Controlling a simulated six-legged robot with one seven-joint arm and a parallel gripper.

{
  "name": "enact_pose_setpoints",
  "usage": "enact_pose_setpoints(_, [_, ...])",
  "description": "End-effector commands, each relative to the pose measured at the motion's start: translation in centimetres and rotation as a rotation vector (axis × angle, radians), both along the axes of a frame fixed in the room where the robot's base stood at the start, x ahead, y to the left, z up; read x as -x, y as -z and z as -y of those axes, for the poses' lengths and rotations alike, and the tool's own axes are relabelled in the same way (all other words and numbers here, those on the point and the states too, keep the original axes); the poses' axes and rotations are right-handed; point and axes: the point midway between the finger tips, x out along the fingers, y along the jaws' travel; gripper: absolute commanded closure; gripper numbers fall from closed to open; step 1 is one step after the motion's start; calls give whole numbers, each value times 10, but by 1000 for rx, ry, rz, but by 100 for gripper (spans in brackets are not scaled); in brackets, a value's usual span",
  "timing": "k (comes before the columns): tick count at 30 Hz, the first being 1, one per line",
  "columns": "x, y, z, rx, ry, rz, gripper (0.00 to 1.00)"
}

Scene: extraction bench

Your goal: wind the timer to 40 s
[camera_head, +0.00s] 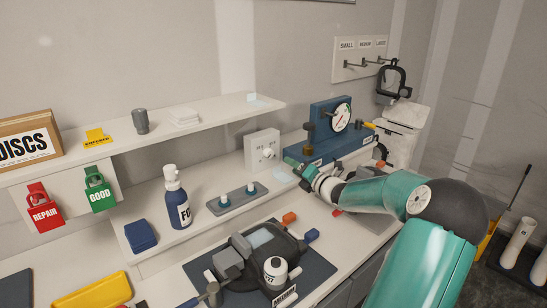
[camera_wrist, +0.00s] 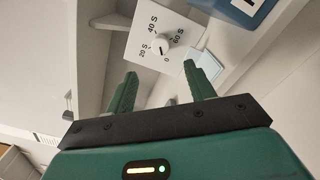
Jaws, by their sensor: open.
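The timer is a white box (camera_head: 262,150) on the bench against the wall, with a round white knob (camera_head: 268,153) on its front. In the wrist view the timer's face (camera_wrist: 147,31) shows marks 0, 20 S, 40 S and 60 S around the knob (camera_wrist: 161,46). The knob's dark pointer mark seems to lie near the 0, on its lower side. My gripper (camera_wrist: 157,82) is open and empty, its two green fingers apart, with the knob beyond the fingertips and not touched. In the head view my gripper (camera_head: 290,170) is in front of the timer, at its lower right.
A blue gauge device (camera_head: 318,124) stands right of the timer. A grey tray with two pegs (camera_head: 237,199), a bottle (camera_head: 177,200) and a black mask on a dark mat (camera_head: 205,268) are nearer. A shelf (camera_head: 215,111) runs above the bench at left.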

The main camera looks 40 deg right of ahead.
Motion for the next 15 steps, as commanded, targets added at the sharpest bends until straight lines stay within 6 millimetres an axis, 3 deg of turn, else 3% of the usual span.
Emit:
enact_pose_setpoints(9, [-65,0,5,-1,-4,4,46])
enact_pose_setpoints(15, [-96,0,8,-1,-2,3,46])
